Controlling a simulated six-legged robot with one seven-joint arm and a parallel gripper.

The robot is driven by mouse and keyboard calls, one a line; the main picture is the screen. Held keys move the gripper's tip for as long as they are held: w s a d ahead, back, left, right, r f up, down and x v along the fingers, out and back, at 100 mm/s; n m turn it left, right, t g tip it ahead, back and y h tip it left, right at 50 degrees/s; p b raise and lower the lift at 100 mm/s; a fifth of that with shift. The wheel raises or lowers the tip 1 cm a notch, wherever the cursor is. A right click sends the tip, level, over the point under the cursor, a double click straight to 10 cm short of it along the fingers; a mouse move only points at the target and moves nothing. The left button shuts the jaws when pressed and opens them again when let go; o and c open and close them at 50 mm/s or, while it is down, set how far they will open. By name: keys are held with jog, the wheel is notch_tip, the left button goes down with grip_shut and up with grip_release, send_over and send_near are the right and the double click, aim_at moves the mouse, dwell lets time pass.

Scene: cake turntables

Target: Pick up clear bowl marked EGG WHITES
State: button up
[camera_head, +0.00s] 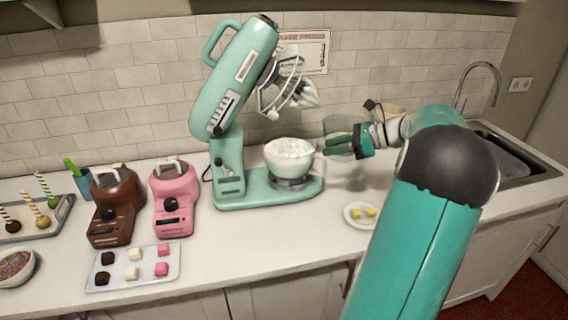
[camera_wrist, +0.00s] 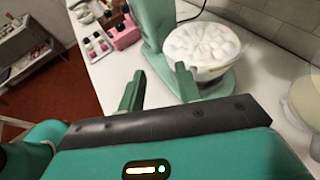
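A clear bowl (camera_head: 339,126) stands on the counter right of the mixer, partly hidden behind my gripper in the head view. A see-through round rim at the right edge of the wrist view (camera_wrist: 308,98) looks like the same bowl, cut off by the frame. I cannot read any EGG WHITES label on it. My gripper (camera_head: 334,146) is in front of the bowl in the head view, its fingers pointing left toward the mixer. In the wrist view my gripper (camera_wrist: 158,84) has its two green fingers apart with nothing between them; the bowl lies to their right.
A mint stand mixer (camera_head: 228,85) with raised head and a bowl of white foam (camera_head: 290,158) stands close left of my gripper. A small plate with yellow cubes (camera_head: 351,221) is near the front. Brown and pink mixers (camera_head: 174,205) stand left. A sink (camera_head: 520,160) is right.

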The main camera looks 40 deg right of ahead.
aim_at(295, 163)
jog(key=x, duration=1.3)
jog(key=shift+w+a+f, duration=0.15)
jog(key=shift+w+a, duration=0.05)
jog(key=shift+w, duration=0.05)
grip_shut()
dwell(1.0)
